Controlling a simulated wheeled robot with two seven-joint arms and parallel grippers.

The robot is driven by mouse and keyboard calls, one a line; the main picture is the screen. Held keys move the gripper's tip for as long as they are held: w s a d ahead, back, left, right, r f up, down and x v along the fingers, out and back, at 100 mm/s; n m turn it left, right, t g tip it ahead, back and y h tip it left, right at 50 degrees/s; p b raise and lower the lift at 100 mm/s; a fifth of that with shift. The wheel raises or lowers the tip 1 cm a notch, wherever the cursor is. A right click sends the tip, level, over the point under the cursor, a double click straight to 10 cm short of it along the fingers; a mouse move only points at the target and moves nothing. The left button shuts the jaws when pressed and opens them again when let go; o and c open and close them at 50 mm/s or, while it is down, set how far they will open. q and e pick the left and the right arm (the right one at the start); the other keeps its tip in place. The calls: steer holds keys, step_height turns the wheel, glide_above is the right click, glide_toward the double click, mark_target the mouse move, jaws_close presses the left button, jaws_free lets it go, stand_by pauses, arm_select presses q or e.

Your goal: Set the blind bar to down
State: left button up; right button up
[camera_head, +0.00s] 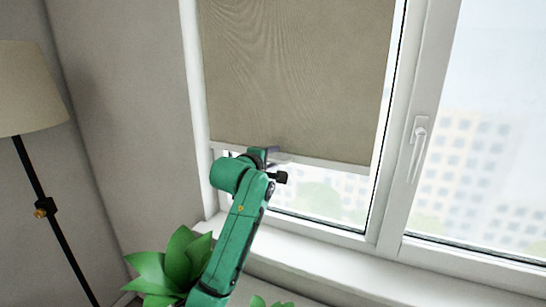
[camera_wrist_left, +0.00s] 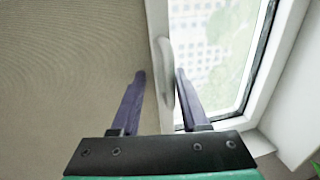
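The beige blind (camera_head: 300,80) hangs over the upper part of the left window pane. Its white blind bar (camera_head: 325,165) runs along its lower edge, well above the sill. My left gripper (camera_head: 275,155) is at the left part of this bar. In the left wrist view, the white bar (camera_wrist_left: 158,28) has a pale rounded handle (camera_wrist_left: 167,72) on it. The two dark fingers of my left gripper (camera_wrist_left: 160,73) stand apart, one on each side of the handle. A gap shows on the left finger's side; contact on the right side cannot be told. My right gripper is out of view.
The white window sill (camera_head: 320,262) lies below. A window handle (camera_head: 416,145) is on the frame to the right. A green plant (camera_head: 170,268) stands at the lower left, close to my left arm. A floor lamp (camera_head: 25,90) is at the far left.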

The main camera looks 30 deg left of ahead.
arm_select(q)
steer(key=shift+s, duration=0.1)
steer(key=s+d+r+p, duration=0.1)
steer(key=s+r, duration=0.2)
steer(key=s, duration=1.3)
steer(key=shift+p, duration=0.35)
steer(key=shift+s+r, duration=0.1)
